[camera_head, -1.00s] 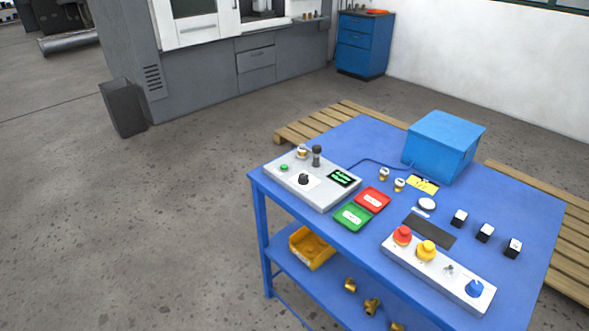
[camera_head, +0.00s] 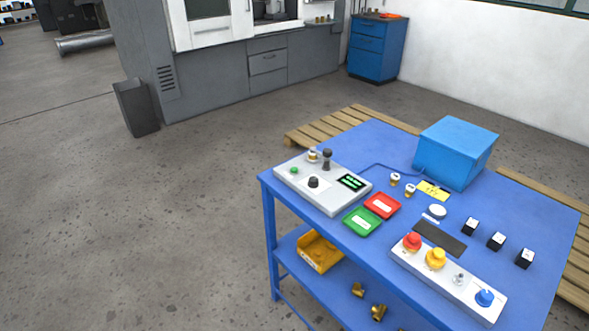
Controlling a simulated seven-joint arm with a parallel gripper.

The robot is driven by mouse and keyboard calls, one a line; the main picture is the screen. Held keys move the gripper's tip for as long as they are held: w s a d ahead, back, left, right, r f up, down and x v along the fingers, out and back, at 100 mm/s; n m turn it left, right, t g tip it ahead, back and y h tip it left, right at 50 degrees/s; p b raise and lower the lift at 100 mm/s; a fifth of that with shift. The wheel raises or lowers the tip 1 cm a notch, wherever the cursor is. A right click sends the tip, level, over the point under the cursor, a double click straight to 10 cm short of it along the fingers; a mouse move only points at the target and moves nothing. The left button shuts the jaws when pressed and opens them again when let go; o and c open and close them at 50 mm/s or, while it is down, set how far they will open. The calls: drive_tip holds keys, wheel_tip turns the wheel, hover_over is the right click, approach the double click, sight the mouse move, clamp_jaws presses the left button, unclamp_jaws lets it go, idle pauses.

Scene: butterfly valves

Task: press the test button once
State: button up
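A light grey test box (camera_head: 323,184) sits at the left end of the blue table. It has a small green button (camera_head: 294,170) at its left, a black knob (camera_head: 313,182) on a white plate, and a dark display with green text (camera_head: 351,181). A small brass-and-white part (camera_head: 313,155) and a dark upright post (camera_head: 327,159) stand at its back edge. I cannot read a label that marks the test button. My gripper is not in view.
The blue table (camera_head: 512,201) also holds a green tray (camera_head: 362,222), a red tray (camera_head: 382,205), a blue box (camera_head: 455,152), several black blocks, and a grey panel (camera_head: 447,279) with red, yellow and blue controls. Open floor lies left; wooden pallets (camera_head: 540,206) lie behind.

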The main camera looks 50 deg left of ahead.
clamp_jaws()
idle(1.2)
